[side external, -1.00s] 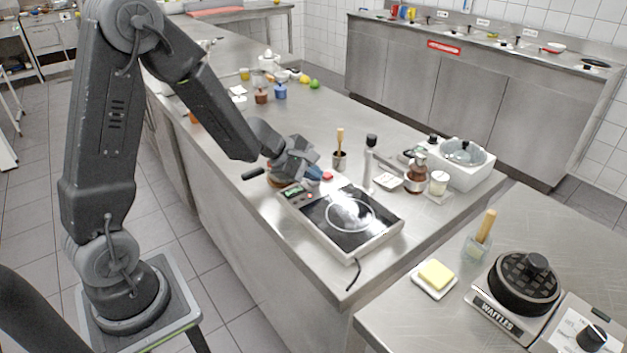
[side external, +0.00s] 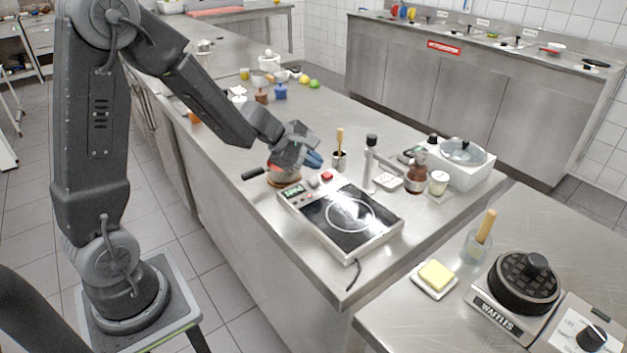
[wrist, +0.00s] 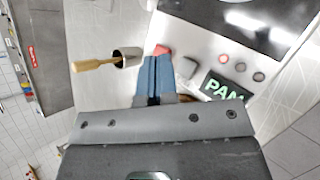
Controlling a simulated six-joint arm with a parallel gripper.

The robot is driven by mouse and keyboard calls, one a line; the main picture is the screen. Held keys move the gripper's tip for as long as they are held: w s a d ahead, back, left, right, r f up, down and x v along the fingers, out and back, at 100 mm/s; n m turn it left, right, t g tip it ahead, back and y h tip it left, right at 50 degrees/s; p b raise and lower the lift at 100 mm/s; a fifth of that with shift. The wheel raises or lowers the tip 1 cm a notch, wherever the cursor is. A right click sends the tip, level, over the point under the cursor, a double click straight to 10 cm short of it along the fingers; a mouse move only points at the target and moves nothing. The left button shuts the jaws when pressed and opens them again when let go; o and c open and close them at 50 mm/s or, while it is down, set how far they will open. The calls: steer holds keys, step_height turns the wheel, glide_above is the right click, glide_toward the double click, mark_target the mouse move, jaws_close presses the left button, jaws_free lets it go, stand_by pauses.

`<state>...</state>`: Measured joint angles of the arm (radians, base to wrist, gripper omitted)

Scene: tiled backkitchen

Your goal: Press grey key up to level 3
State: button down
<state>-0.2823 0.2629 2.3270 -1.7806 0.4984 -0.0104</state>
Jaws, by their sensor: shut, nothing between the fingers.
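The hob (side external: 349,252) lies on the steel counter with a black glass top. Its panel has a green display (side external: 294,190), a grey key (side external: 313,182) and a red key (side external: 327,175). In the wrist view the grey key (wrist: 187,68) is just right of my fingertips, and the red key (wrist: 163,49) shows just beyond them. The display (wrist: 225,90) shows green letters starting "PAN"; the rest is unclear. My gripper (side external: 318,160) has blue fingers, shut and empty, above the panel's far end. It also shows in the wrist view (wrist: 154,60).
Small round buttons (wrist: 241,67) line the panel. A pot with a wooden-handled tool (side external: 339,160) stands behind my gripper. A black-handled pan (side external: 284,180) sits left of the hob.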

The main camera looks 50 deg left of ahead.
mark_target(313, 182)
steer(key=shift+r, duration=1.7)
stand_by(1.2)
step_height(313, 182, up, 4)
steer(key=shift+f, duration=0.1)
steer(key=shift+f, duration=0.1)
stand_by(0.4)
steer(key=shift+f, duration=4.35)
steer(key=shift+f, duration=0.1)
steer(key=shift+f, duration=0.3)
